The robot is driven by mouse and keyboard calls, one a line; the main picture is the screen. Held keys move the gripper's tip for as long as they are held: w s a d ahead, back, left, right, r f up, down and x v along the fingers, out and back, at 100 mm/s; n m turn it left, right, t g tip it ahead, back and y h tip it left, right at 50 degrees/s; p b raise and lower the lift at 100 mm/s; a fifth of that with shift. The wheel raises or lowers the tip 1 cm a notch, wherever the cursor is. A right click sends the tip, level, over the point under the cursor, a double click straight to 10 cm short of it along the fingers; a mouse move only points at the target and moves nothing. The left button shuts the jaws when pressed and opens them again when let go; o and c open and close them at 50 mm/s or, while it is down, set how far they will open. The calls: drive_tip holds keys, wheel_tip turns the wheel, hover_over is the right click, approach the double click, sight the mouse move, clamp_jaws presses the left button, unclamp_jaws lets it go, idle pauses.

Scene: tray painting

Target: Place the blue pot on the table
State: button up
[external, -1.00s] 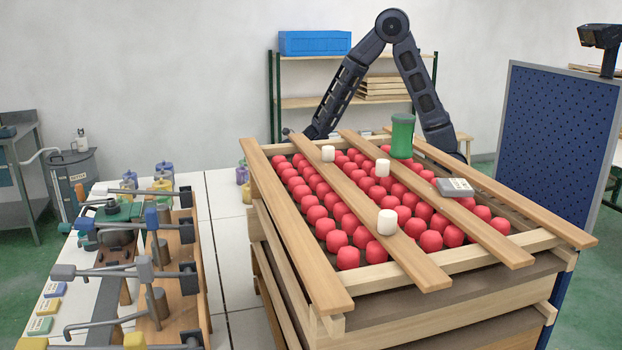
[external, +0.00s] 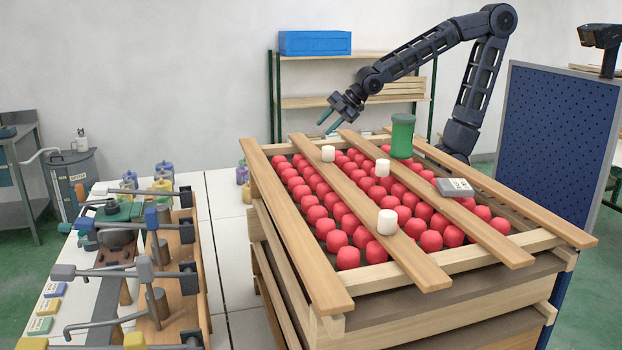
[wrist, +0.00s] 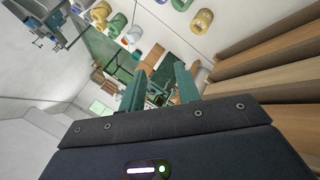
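Several small pots stand left of centre in the external view. A blue-purple pot (external: 130,178) is at the left of one cluster, with another blue-purple pot (external: 165,169) beside it and a yellow pot (external: 162,185) in front. One more purple pot (external: 243,174) is partly hidden by the wooden crate. A white table (external: 95,200) carries clamps at the left. My gripper (external: 326,122) is above the crate's far edge, well right of the pots. In the wrist view, my gripper's teal fingers (wrist: 160,88) are apart with nothing between them; several pots lie beyond.
The wooden crate (external: 262,185) holds red round pieces under slats, with white cylinders, a green cylinder (external: 402,136) and a grey box (external: 454,187) on top. A shelf (external: 350,102) stands behind. A blue perforated panel (external: 556,140) is at right.

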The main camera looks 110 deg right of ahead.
drive_tip(key=s+a+r+m+g+y, duration=0.1)
drive_tip(key=s+a+m, duration=0.3)
drive_tip(key=s, duration=0.6)
drive_tip(key=s+a+m+g+y, duration=0.1)
drive_tip(key=s+a+m, duration=0.3)
drive_tip(key=s, duration=0.6)
drive_tip(key=a+g, duration=0.1)
drive_tip(key=a, duration=0.1)
drive_tip(key=shift+a+r+m+g, duration=0.3)
drive_tip(key=shift+a+r+m, duration=0.05)
drive_tip(key=shift+m, duration=0.05)
